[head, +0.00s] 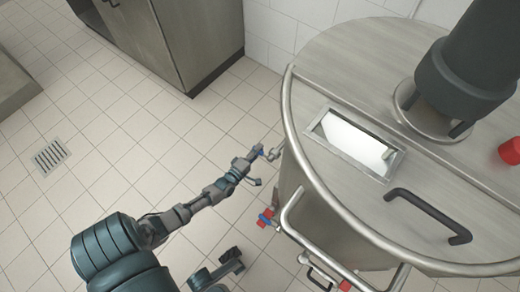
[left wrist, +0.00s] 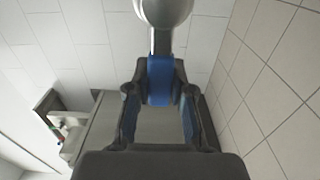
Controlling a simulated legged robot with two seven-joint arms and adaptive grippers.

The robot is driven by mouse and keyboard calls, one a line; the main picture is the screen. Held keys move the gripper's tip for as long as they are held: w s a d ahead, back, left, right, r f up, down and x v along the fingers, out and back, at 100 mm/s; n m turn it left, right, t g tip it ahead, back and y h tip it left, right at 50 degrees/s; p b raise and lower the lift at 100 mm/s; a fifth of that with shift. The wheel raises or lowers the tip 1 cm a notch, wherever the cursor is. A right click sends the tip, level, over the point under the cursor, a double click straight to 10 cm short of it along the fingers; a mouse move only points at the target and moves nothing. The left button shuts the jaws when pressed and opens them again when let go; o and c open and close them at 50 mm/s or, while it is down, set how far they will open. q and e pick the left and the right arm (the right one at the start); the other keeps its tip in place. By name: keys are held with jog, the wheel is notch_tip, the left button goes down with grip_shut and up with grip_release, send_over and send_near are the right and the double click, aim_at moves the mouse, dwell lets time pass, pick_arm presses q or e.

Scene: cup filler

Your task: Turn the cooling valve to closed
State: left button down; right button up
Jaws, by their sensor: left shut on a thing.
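The tank (head: 330,190) is a large round steel vessel on the right of the head view. My left gripper (head: 262,166) is beside its left rim, shut on a small blue valve handle (head: 261,152). In the left wrist view the blue handle (left wrist: 160,80) sits between the two fingertips of my left gripper (left wrist: 161,92), in line with a steel stem and a rounded steel part (left wrist: 163,12). The fingers partly hide the handle. Whether this valve is open or closed is unclear.
A red-and-blue valve (head: 265,217) sits lower on the tank's left side. A bent steel rail (head: 290,215) stands out near it. A steel cabinet (head: 190,40) is at the back. Tiled floor with a drain (head: 49,155) is clear on the left.

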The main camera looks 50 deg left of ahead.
pick_arm(q)
jog(key=shift+s+a+f, duration=0.25)
jog(key=shift+a+f, duration=0.05)
jog(key=shift+a, duration=0.05)
jog(key=c, duration=1)
grip_release()
jog(key=v, duration=1.2)
